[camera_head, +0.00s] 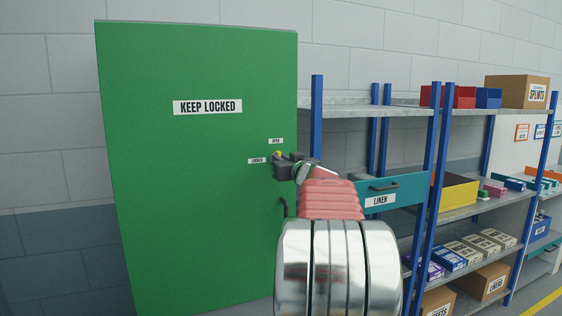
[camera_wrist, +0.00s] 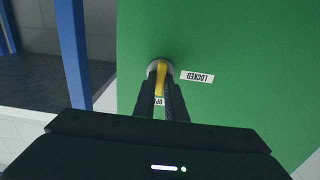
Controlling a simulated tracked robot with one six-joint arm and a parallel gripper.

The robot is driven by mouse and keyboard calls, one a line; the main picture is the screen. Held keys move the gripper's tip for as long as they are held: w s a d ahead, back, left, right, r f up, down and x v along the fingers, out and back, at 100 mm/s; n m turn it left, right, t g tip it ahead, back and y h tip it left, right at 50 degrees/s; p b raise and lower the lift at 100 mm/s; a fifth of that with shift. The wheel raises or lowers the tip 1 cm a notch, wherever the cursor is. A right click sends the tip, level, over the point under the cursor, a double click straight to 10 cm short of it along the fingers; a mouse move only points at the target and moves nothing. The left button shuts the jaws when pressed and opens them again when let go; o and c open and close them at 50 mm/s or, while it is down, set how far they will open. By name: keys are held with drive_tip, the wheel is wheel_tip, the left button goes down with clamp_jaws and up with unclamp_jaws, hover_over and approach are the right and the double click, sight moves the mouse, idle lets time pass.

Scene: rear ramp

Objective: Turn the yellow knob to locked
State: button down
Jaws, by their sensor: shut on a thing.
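The yellow knob (camera_wrist: 161,76) sits on a round grey base on the green cabinet door (camera_head: 180,200). In the wrist view, which is upside down, its bar lies between my gripper's two dark fingers (camera_wrist: 162,95), which are shut on it. The bar runs lengthwise toward the OPEN label (camera_wrist: 158,101), partly hidden by the fingers. The LOCKED label (camera_wrist: 197,76) is off to the side of the knob. In the head view my gripper (camera_head: 277,160) is at the door's right side, and only a bit of yellow shows. OPEN (camera_head: 276,141) is above, LOCKED (camera_head: 257,160) to the left.
A KEEP LOCKED sign (camera_head: 207,107) is higher on the door. A dark handle (camera_head: 284,207) is below the knob. Shelving with blue posts (camera_head: 317,120) stands close on the right, with a teal LINEN drawer (camera_head: 400,187), boxes and bins.

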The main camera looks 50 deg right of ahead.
drive_tip(key=shift+n, duration=0.6)
drive_tip(key=shift+w+a+f+n, duration=0.1)
drive_tip(key=shift+a+f+n, duration=0.05)
drive_tip(key=shift+n, duration=2.65)
drive_tip(key=shift+w+a+f+n, duration=0.1)
drive_tip(key=shift+a+f+n, duration=0.1)
drive_tip(key=shift+n, duration=2.6)
drive_tip(key=shift+w+a+f+n, duration=0.1)
drive_tip(key=shift+f+n, duration=0.05)
drive_tip(key=shift+n, duration=2.65)
drive_tip(key=c, duration=2)
unclamp_jaws()
drive_tip(key=shift+o, duration=1)
drive_tip(key=shift+d, duration=0.1)
drive_tip(key=shift+s, duration=0.15)
